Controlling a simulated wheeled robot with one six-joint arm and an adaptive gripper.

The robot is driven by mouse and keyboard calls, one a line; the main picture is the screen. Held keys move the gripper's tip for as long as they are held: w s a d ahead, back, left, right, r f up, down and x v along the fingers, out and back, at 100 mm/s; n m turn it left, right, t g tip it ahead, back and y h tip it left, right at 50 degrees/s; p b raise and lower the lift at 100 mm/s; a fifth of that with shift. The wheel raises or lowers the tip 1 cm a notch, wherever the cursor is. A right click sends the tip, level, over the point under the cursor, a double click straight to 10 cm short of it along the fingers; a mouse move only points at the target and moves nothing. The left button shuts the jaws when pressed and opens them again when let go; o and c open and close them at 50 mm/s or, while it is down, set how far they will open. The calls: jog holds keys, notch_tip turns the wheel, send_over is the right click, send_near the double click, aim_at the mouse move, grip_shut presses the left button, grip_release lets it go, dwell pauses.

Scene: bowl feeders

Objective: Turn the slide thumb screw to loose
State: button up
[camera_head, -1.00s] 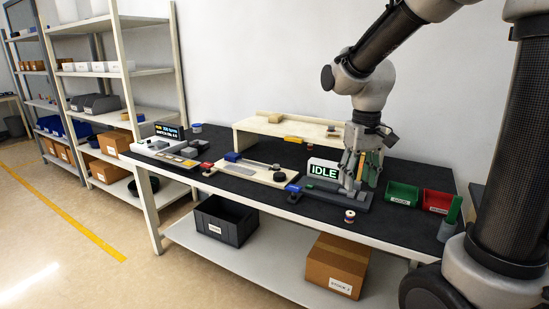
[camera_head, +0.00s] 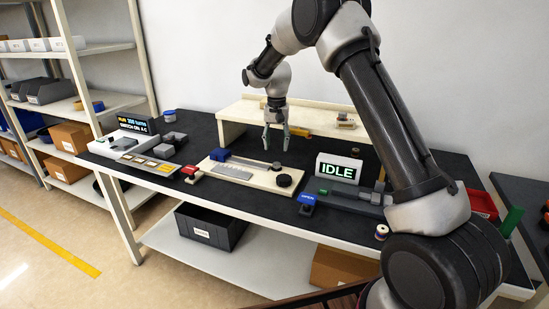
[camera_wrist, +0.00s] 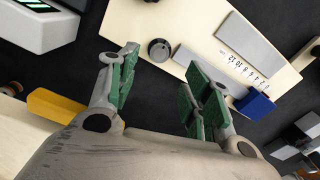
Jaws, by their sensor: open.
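I cannot tell for sure which part is the slide thumb screw. My gripper (camera_head: 275,142) points down, open and empty, above and behind the board. In the wrist view, my gripper (camera_wrist: 165,85) has its green-padded fingers apart. The round knob (camera_wrist: 158,49) shows beyond the gap, not touched, and the blue block (camera_wrist: 256,102) lies to the right.
An IDLE display (camera_head: 338,169) stands right of the board, with a blue-tagged part (camera_head: 307,203) in front. A red-topped part (camera_head: 191,172) is at the board's left. A cream raised shelf (camera_head: 238,115) stands behind. A lettered display box (camera_head: 121,122) is at far left.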

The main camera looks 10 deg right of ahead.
aim_at(277, 163)
notch_tip(277, 163, down, 8)
jog(key=shift+r, duration=0.1)
dwell(0.4)
jog(key=shift+c, duration=0.3)
jog(key=c, duration=1)
